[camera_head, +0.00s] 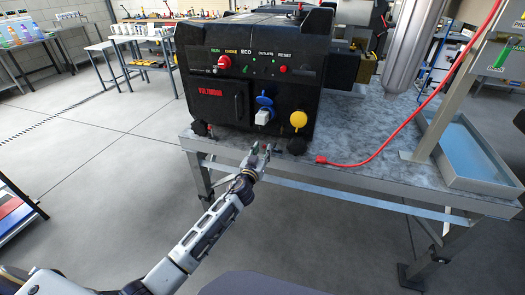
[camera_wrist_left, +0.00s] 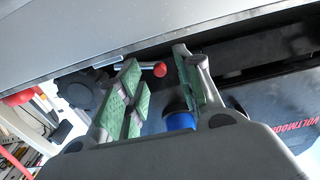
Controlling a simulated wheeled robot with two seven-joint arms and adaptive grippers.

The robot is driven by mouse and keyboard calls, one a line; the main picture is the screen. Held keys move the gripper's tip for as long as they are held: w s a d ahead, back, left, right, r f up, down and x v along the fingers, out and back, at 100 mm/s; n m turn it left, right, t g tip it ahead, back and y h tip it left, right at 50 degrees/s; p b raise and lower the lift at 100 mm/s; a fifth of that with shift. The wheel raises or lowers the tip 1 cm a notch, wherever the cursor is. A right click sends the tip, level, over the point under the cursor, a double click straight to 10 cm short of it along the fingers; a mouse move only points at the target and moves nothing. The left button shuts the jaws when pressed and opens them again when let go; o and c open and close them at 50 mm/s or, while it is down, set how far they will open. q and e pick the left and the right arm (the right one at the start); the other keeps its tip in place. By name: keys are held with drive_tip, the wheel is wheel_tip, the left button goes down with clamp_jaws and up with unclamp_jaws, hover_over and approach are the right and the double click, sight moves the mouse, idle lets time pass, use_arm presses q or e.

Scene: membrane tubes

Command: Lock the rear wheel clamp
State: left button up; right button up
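A black generator (camera_head: 250,75) stands on a grey metal-topped table (camera_head: 375,150). Near its lower left wheel (camera_head: 198,129) is a small red-tipped lever (camera_head: 210,127), likely a wheel clamp handle. Another dark wheel (camera_head: 297,146) is at the lower right. My left gripper (camera_head: 261,150) is at the table's front edge, in front of the generator. In the left wrist view its green-padded fingers (camera_wrist_left: 156,82) are apart, with nothing between the pads. A red knob (camera_wrist_left: 160,69) on a metal lever shows beyond the gap, apart from the fingers. Which clamp is the rear one I cannot tell. My right gripper is not in view.
A blue plug (camera_head: 264,112) and a yellow cap (camera_head: 298,119) stick out of the generator front. A red cable (camera_head: 400,125) lies across the table to the right. A blue-bottomed tray (camera_head: 465,155) sits at the right. The floor at left is open.

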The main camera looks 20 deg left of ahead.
use_arm(q)
drive_tip(key=shift+w, duration=0.45)
clamp_jaws()
